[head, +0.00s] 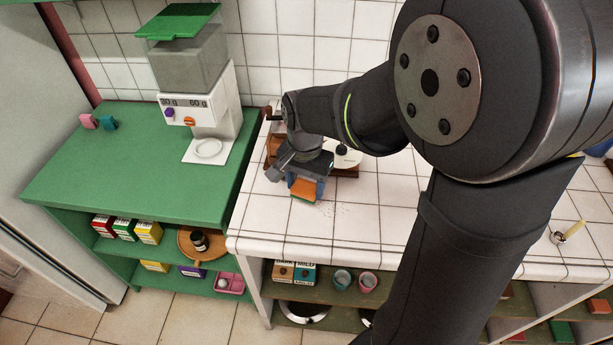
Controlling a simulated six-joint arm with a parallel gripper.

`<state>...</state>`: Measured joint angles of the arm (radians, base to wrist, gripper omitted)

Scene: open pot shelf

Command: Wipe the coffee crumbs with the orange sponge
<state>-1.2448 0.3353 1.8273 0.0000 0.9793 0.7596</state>
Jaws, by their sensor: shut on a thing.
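The orange sponge (303,190) is at the white tiled counter, near its left end. My gripper (305,186) is shut on it from above, with a blue part showing beside the sponge. The sponge is low, at or just above the tiles; I cannot tell whether it touches them. Faint dark coffee crumbs (328,210) are scattered on the tiles just right of and below the sponge. My arm hides part of the counter.
Left is a green counter (125,165) with a white dispenser (200,110). Cups and boxes sit on shelves below. A candle holder (558,237) stands at the right. The front tiles are largely clear.

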